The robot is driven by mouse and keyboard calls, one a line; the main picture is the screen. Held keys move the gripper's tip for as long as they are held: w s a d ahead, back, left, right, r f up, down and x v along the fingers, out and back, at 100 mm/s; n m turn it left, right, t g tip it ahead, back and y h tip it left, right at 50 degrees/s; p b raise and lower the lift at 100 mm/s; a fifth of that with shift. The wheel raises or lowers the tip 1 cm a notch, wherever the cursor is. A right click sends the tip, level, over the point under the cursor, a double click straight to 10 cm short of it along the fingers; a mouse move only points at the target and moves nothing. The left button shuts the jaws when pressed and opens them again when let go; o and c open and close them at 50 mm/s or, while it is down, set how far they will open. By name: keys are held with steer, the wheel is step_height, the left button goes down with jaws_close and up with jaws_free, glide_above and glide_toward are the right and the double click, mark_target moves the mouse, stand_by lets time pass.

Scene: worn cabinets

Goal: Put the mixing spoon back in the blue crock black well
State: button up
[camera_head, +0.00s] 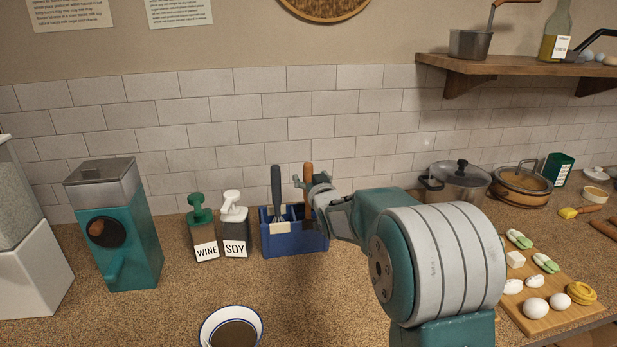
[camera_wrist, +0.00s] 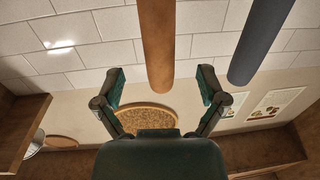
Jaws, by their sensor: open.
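A wooden-handled utensil (camera_head: 308,176), which looks like the mixing spoon, stands upright at the crock's right part. My gripper (camera_head: 314,184) is beside this handle, above the crock. In the wrist view the wooden handle (camera_wrist: 157,45) stands between the spread fingers of my gripper (camera_wrist: 161,82), with gaps on both sides. A dark-handled utensil (camera_head: 276,188) stands in the crock's left part; its handle (camera_wrist: 262,40) shows right.
Soy (camera_head: 235,232) and wine (camera_head: 203,238) bottles stand left of the crock, near a teal grinder (camera_head: 128,235). A bowl (camera_head: 231,328) sits in front. Pots (camera_head: 456,187) and a cutting board (camera_head: 545,322) with food are right. A shelf (camera_head: 520,68) hangs above.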

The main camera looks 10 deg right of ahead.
steer(key=shift+s+d+r, duration=0.1)
steer(key=shift+s+r, duration=0.15)
steer(key=shift+s, duration=0.7)
steer(key=shift+s+d+r, duration=0.1)
steer(key=shift+s+r, duration=0.1)
steer(key=shift+s, duration=0.7)
steer(key=shift+s+d+r, duration=0.1)
steer(key=shift+s+r, duration=0.15)
steer(key=shift+s, duration=0.7)
steer(key=s+f+g, duration=0.1)
steer(key=s+g, duration=0.3)
steer(key=s, duration=0.9)
steer(key=s+f+g+h, duration=0.1)
steer(key=s+g, duration=0.3)
steer(key=s, duration=0.9)
steer(key=s+f+m+g, duration=0.1)
steer(key=s+f+g, duration=0.2)
steer(key=s, duration=1.1)
steer(key=shift+a+f+g+h, duration=0.3)
steer(key=shift+a+g, duration=0.1)
steer(key=shift+g, duration=0.3)
